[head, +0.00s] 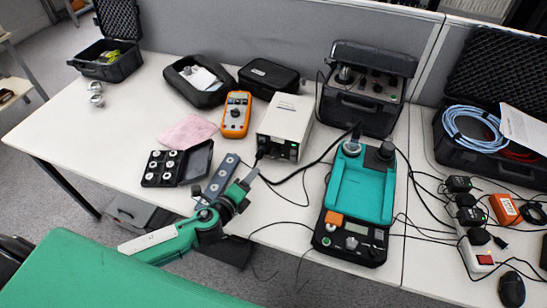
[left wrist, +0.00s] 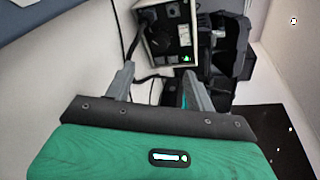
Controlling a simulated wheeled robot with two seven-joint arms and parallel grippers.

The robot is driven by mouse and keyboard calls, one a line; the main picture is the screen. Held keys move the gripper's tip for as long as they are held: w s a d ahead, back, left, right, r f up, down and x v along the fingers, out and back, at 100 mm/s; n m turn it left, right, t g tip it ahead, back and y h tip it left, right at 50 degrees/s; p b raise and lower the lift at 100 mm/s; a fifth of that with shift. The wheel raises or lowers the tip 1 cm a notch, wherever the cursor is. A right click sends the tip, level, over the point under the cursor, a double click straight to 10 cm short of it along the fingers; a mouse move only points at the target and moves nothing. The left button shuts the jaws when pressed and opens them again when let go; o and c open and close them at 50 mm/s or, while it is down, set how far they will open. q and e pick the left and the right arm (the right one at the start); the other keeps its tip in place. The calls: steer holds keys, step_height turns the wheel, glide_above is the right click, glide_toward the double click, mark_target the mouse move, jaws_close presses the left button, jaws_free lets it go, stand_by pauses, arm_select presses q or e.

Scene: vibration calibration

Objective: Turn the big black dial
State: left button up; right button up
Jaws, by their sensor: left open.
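A teal and black unit (head: 362,188) lies on the table right of centre. My right gripper is not in view.
A white box (head: 285,126) with a green light stands just beyond my left gripper, with black cables running from it. A black case (head: 362,88) stands behind. An orange multimeter (head: 236,114) and a sensor box (head: 163,168) lie left. Chargers and cables crowd the right.

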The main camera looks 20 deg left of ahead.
mark_target(275, 156)
arm_select(q)
steer(key=m, duration=0.1)
steer(key=m+h, duration=0.1)
steer(key=shift+w+a+f+m, duration=0.1)
steer(key=shift+w+f+m, duration=0.2)
steer(key=shift+w+m, duration=0.1)
steer(key=shift+w, duration=0.15)
steer(key=x, duration=0.8)
steer(key=p+x, duration=0.1)
steer(key=x, duration=0.3)
steer(key=shift+d+f, duration=0.1)
steer(key=shift+d, duration=0.2)
steer(key=shift+w+d+f, duration=0.1)
steer(key=shift+w+f, duration=0.05)
steer(key=shift+w, duration=0.4)
steer(key=shift+c, duration=0.4)
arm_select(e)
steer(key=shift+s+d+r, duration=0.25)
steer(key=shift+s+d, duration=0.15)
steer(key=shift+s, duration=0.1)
